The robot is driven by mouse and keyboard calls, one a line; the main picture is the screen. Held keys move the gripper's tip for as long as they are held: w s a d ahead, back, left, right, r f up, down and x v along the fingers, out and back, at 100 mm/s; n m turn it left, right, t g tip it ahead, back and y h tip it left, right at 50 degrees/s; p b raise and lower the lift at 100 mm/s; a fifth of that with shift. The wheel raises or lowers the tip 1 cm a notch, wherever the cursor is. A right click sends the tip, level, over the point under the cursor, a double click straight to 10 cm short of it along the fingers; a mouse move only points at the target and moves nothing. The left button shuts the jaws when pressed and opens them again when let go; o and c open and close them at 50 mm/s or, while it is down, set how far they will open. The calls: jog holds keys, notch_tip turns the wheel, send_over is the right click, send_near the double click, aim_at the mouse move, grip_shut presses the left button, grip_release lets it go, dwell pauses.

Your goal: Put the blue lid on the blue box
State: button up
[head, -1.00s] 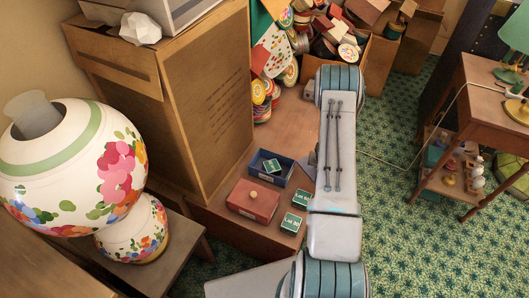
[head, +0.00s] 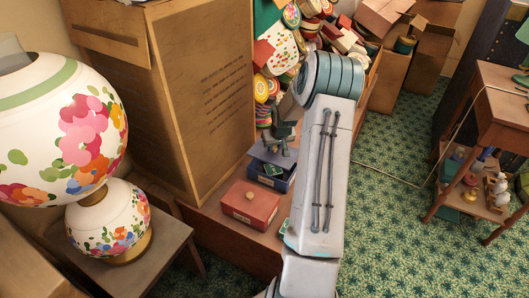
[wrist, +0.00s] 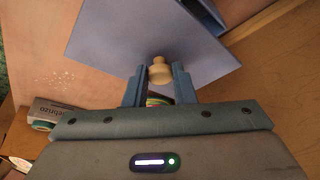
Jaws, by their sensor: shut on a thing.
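In the wrist view, the blue lid (wrist: 145,40) is a flat, pale blue panel with a light wooden knob (wrist: 160,72). My gripper (wrist: 159,82) is shut on that knob, one finger on each side. An edge of the blue box (wrist: 207,14) shows at the top of the wrist view, beside the lid's corner. In the head view, the blue box (head: 286,184) stands behind the red box, with something green inside. My gripper (head: 277,139) is just over its far side.
A red box (head: 250,206) with a knobbed lid stands just in front of the blue box. A large cardboard box (head: 200,90) rises to the left. A flowered lamp (head: 105,225) stands on a stool at left. Stacked tins and boxes (head: 305,35) lie behind.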

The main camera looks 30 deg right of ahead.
aim_at(274, 153)
jog(key=shift+a+r, duration=0.15)
jog(key=shift+f, duration=0.2)
jog(key=shift+f+b, duration=1.5)
jog(key=shift+f, duration=0.85)
jog(key=shift+f+b, duration=0.5)
jog(key=shift+f, duration=0.4)
dwell(0.4)
dwell(0.8)
jog(key=o, duration=0.8)
jog(key=shift+r, duration=0.1)
jog(key=shift+r+p, duration=0.75)
jog(key=shift+r, duration=0.2)
